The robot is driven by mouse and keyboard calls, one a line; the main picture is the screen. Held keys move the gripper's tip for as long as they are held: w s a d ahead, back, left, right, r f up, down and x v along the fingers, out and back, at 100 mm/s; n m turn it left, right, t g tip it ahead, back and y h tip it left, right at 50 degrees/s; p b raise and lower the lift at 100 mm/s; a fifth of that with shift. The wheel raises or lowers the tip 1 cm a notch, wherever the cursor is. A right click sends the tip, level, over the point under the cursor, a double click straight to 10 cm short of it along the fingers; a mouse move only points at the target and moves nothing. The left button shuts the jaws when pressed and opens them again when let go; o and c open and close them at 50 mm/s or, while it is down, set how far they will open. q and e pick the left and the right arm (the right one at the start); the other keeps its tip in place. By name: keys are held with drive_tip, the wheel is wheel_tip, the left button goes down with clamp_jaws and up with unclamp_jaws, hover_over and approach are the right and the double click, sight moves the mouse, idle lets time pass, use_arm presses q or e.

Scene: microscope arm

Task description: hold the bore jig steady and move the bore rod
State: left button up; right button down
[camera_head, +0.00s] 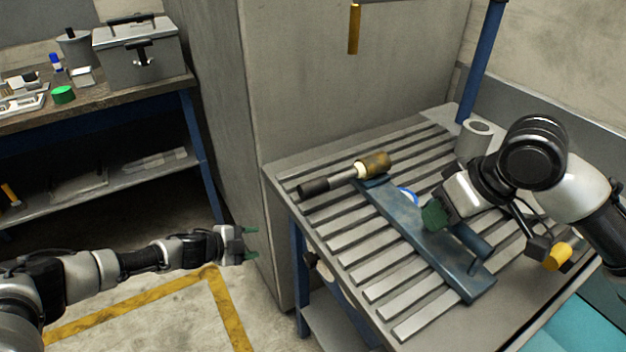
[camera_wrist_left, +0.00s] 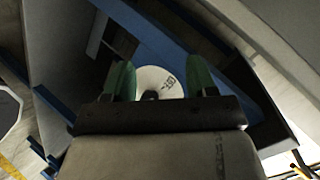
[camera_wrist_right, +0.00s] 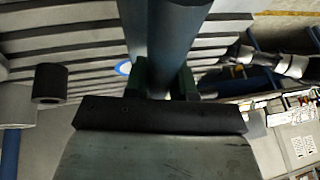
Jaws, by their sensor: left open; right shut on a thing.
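The bore jig (camera_head: 395,220) is a long blue-grey plate with a cylinder (camera_head: 472,240) on it, lying diagonally on the slatted table. My right gripper (camera_head: 434,215) is shut on it near its middle. In the right wrist view the jig (camera_wrist_right: 150,30) runs between the green fingers (camera_wrist_right: 163,82). A rod-like tool (camera_head: 330,182) with a black handle, a pale collar and a brown end lies at the jig's far end; I cannot tell whether it is the bore rod. My left gripper (camera_head: 250,244) is open and empty, left of the table; its fingers show in the left wrist view (camera_wrist_left: 160,80).
A grey hollow cylinder (camera_head: 476,138) stands at the table's back. A yellow-ended tool (camera_head: 558,256) is at the right. A blue-and-white ring (camera_head: 407,196) is beside the jig. The slatted table (camera_head: 345,240) has bare room at its front left. A grey cabinet (camera_head: 330,100) stands behind.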

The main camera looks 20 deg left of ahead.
use_arm(q)
drive_tip(key=s+a+r+m+g+h, duration=0.2)
drive_tip(key=s+r+g+h, duration=0.15)
drive_tip(key=r, duration=0.85)
drive_tip(key=d+r+m+g, duration=0.3)
drive_tip(key=d+r+m, duration=0.2)
drive_tip(key=r, duration=0.1)
drive_tip(key=s+d+r+m+g+y, duration=0.1)
drive_tip(key=d+r+m+g, duration=0.2)
drive_tip(key=r, duration=0.4)
drive_tip(key=s+d+r+m+g+y, duration=0.1)
drive_tip(key=d+r+m+g, duration=0.2)
drive_tip(key=d+r+m, duration=0.3)
drive_tip(key=shift+d+r+m+g, duration=0.3)
drive_tip(key=shift+r+m, duration=0.25)
drive_tip(key=shift+m, duration=0.55)
drive_tip(key=m+t+y, duration=0.2)
drive_tip(key=m+y, duration=0.6)
approach(313, 180)
drive_tip(key=shift+h, duration=0.25)
drive_tip(key=x, duration=1)
drive_tip(key=shift+s+a+f, duration=0.1)
drive_tip(key=shift+a+f, duration=0.1)
